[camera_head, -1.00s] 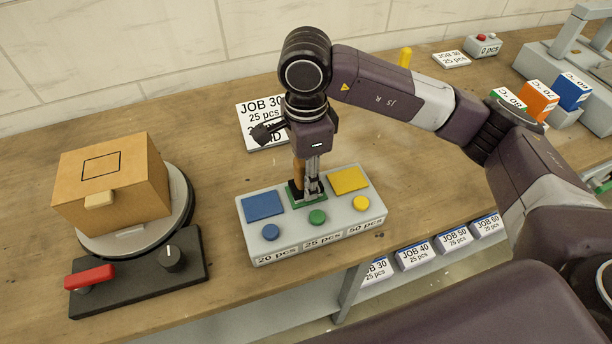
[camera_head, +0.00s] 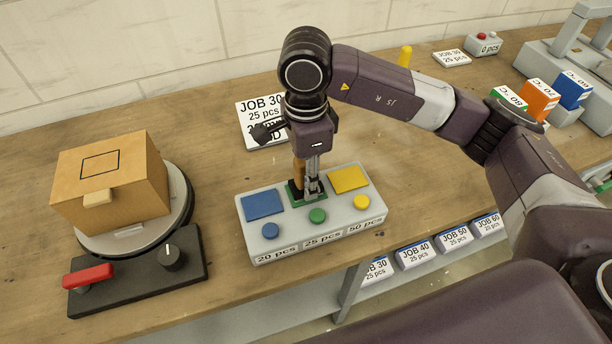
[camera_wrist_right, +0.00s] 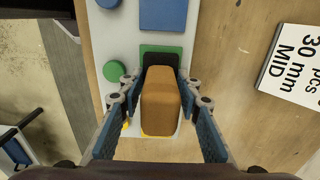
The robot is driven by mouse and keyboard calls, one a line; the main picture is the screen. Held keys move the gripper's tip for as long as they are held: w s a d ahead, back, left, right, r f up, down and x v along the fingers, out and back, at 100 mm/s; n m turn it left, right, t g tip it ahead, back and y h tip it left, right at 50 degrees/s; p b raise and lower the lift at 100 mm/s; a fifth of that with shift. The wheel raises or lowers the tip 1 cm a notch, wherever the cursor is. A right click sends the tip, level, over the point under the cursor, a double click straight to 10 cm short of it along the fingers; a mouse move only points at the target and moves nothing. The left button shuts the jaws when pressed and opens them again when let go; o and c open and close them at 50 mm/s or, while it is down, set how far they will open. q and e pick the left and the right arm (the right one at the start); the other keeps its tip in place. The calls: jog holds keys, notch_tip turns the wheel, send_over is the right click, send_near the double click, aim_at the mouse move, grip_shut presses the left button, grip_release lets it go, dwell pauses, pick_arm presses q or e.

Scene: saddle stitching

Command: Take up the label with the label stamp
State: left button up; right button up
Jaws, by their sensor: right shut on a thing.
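The label stamp (camera_wrist_right: 160,103) has a tan wooden handle and a dark foot. In the head view the stamp (camera_head: 299,172) stands upright under my right gripper (camera_head: 312,188). The right wrist view shows my right gripper (camera_wrist_right: 157,110) shut around the handle, a finger on each side. The stamp's foot is over the green label (camera_head: 293,191) in the middle of the grey dispenser (camera_head: 286,243); whether they touch is hard to tell. A blue label (camera_head: 263,205) lies to the left and a yellow label (camera_head: 349,179) to the right. My left gripper is not in view.
A cardboard box (camera_head: 112,180) sits on a round turntable (camera_head: 183,215) at the left, with a black base (camera_head: 140,281) and red lever (camera_head: 89,277). A JOB 30 card (camera_head: 246,126) lies behind the dispenser. Coloured blocks (camera_head: 538,101) stand at the right.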

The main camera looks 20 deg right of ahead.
jog(key=shift+f+b, duration=0.35)
dwell(0.3)
jog(key=shift+r, duration=0.1)
dwell(0.3)
jog(key=shift+r+p, duration=1.5)
jog(key=shift+r, duration=1.9)
